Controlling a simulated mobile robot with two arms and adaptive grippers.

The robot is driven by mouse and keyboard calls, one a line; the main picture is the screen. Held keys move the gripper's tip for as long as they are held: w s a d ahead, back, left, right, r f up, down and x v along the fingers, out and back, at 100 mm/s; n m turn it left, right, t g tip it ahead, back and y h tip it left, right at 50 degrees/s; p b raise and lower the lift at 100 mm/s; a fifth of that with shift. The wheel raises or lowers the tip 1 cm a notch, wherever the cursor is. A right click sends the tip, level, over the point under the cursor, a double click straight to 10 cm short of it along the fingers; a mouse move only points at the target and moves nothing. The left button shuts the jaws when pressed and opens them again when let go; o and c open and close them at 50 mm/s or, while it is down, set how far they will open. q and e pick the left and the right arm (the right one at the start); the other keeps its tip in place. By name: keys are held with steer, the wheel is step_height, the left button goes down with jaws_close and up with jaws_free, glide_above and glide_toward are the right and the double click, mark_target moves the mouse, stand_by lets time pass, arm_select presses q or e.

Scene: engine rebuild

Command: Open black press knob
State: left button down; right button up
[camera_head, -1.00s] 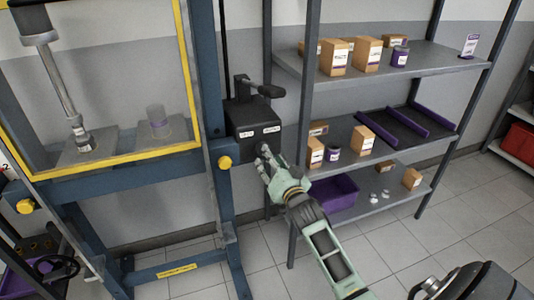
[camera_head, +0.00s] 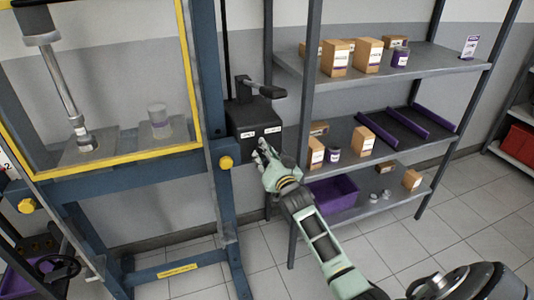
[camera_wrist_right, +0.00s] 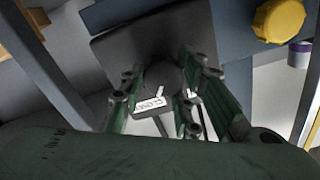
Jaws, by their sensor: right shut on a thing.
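The black control box (camera_head: 254,120) is mounted on the right post of the blue press frame, with two small white labels on its front. My right gripper (camera_head: 263,152) is at the lower front of this box. In the right wrist view, its green-and-black fingers (camera_wrist_right: 160,92) are around a dark round knob (camera_wrist_right: 160,78) on the box face (camera_wrist_right: 120,45) and shut on it. A white label (camera_wrist_right: 150,104) shows between the fingers. The fingers hide most of the knob in the head view. My left gripper is not in view.
A black lever (camera_head: 262,88) sticks out from the top of the box. A yellow knob (camera_head: 226,162) is on the press post, close left of my right gripper. A metal shelf (camera_head: 400,68) with boxes stands to the right, and a purple bin (camera_head: 333,193) sits on its lower level.

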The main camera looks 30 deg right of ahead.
steer(key=shift+d+f, duration=0.1)
steer(key=c, duration=0.3)
steer(key=shift+n, duration=0.3)
steer(key=shift+d+r+n+p, duration=0.1)
steer(key=shift+r+n+p, duration=0.05)
steer(key=shift+n, duration=1.9)
steer(key=shift+r+n+p, duration=0.2)
steer(key=shift+n, duration=1.9)
steer(key=shift+d+r+n+p, duration=0.1)
steer(key=shift+r+n+p, duration=0.05)
steer(key=shift+n, duration=1.9)
steer(key=shift+r, duration=0.1)
steer(key=o, duration=0.9)
steer(key=shift+o, duration=0.6)
